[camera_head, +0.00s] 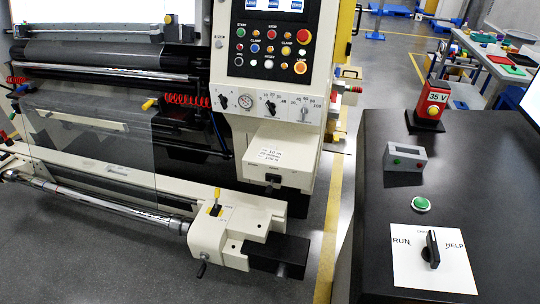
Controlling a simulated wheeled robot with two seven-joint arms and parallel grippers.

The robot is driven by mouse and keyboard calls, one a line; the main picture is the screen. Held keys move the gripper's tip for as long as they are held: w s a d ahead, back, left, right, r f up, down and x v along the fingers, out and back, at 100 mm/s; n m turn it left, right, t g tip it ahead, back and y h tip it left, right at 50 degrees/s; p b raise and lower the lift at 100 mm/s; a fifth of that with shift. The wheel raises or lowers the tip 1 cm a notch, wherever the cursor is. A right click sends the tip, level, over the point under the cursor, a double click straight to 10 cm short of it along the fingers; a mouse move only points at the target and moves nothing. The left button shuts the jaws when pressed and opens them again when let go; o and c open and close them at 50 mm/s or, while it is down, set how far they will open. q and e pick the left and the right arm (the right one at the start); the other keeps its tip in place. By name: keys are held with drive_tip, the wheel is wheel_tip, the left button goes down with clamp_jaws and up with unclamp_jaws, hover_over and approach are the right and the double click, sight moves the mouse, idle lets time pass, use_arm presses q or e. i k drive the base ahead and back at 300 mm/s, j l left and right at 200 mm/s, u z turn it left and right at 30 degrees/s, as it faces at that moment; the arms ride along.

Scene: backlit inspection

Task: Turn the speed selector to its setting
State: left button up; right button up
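A black rotary knob (432,249) stands on a white square plate (410,272) on the dark bench at the lower right. The plate reads RUN at left and HELP at right; a small label at the top is too small to read surely. The knob's bar points roughly up in the picture. The cream machine's lower panel has several more dials, among them a black knob (270,107) and another knob (304,112) with a scale ending at 100. No label clearly names the speed selector. Neither gripper is in view.
The control panel (270,45) has several buttons. A roller machine fills the left; a gap separates it from the bench.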

sight(271, 106)
drive_tip(key=i+j+z, duration=0.2)
drive_tip(key=i+j, duration=0.2)
drive_tip(key=i+j+z, duration=0.2)
drive_tip(key=i+j, duration=0.15)
drive_tip(key=j, duration=0.15)
drive_tip(key=i+j+z, duration=0.2)
drive_tip(key=i+j, duration=0.15)
drive_tip(key=j, duration=0.2)
drive_tip(key=k+l+z, duration=0.3)
drive_tip(key=i+j, duration=0.2)
drive_tip(key=i, duration=0.35)
